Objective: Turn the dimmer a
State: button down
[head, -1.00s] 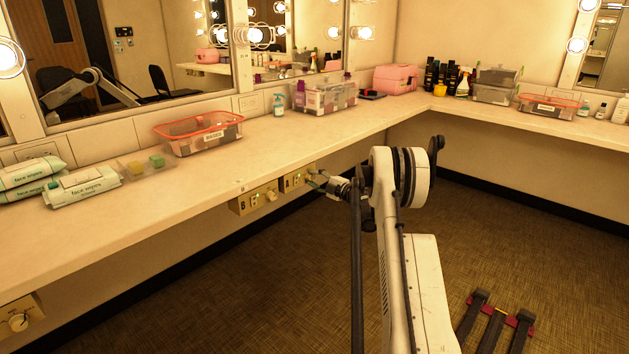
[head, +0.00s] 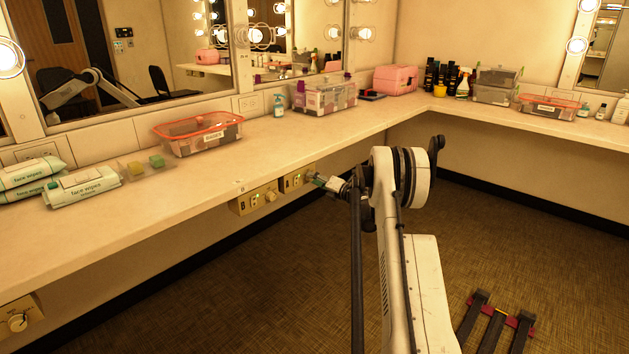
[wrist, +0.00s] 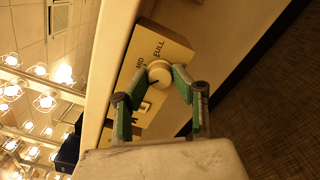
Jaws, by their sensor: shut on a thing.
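The dimmer A box (head: 292,181) is a beige unit mounted under the counter's front edge. In the head view its knob is hidden behind my gripper (head: 319,180). In the wrist view the round pale knob (wrist: 157,74) stands on the box face (wrist: 172,43), beside the printed words MID and FULL. A dark pointer mark shows on the knob's lower left. My gripper (wrist: 159,80) has its two green-padded fingers on either side of the knob, shut on it. A small pale switch also shows on the box, partly behind a finger.
The dimmer B box (head: 254,201) with its own knob sits just left of A. Another dimmer box (head: 18,322) is at lower left. The counter (head: 300,135) above holds wipes, a red-rimmed bin (head: 198,134) and bottles.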

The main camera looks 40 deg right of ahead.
jog(key=shift+n, duration=0.6)
jog(key=c, duration=1.4)
grip_release()
jog(key=shift+c, duration=0.2)
jog(key=s+d, duration=0.1)
jog(key=s, duration=1.1)
jog(key=shift+d, duration=0.35)
